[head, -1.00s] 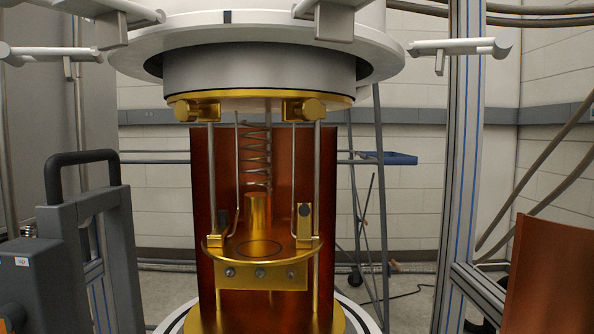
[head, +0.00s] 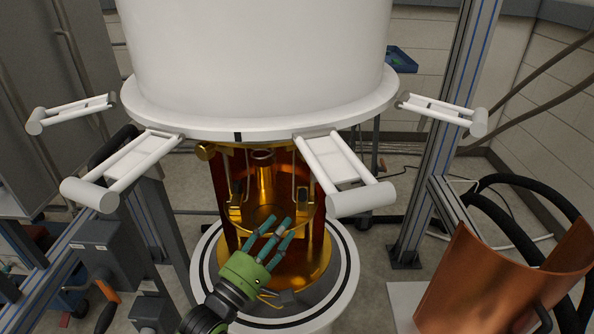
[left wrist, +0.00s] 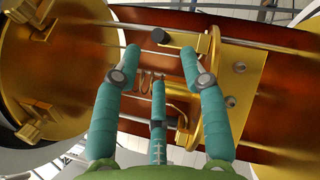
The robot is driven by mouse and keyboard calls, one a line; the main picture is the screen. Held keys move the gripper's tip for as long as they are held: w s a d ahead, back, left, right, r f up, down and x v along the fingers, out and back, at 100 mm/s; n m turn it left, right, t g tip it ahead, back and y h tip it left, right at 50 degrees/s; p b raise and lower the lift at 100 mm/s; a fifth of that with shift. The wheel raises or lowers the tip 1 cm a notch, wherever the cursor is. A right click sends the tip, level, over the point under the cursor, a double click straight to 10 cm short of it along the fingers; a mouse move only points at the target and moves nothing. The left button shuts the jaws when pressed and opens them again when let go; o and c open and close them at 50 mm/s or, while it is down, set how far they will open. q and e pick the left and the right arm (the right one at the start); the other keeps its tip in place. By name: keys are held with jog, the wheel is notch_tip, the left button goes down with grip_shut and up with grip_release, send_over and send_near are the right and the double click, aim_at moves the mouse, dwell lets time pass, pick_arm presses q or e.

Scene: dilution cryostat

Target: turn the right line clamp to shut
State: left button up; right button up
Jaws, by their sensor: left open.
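The right line clamp (head: 303,194) is a small gold post with a dark part, at the right side of the gold plate inside the cryostat. In the left wrist view, it appears as a gold bar with a dark end (left wrist: 176,41) near the top. My left gripper (head: 268,226) has three teal fingers, spread open and empty, in front of the gold plate (head: 252,222). In the left wrist view its fingertips (left wrist: 160,65) point towards the plate and clamp; contact cannot be told. The lever angle is unclear. My right gripper is not in view.
A white can (head: 255,60) with a flange hangs above the opening, with white handle arms (head: 345,172) jutting out around it. A white ring (head: 345,270) surrounds the base. A copper shield (head: 490,280) stands at the right, and a grey metal post (head: 445,130) rises behind it.

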aim_at(300, 199)
pick_arm(q)
jog(key=shift+n, duration=0.4)
jog(key=p+x, duration=0.2)
jog(key=x, duration=0.5)
jog(key=shift+w+r, duration=0.15)
jog(key=shift+w, duration=0.2)
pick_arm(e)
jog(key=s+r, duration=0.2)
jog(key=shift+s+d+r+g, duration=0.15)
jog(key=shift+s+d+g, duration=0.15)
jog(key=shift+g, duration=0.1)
pick_arm(q)
jog(key=shift+c, duration=0.4)
grip_shut()
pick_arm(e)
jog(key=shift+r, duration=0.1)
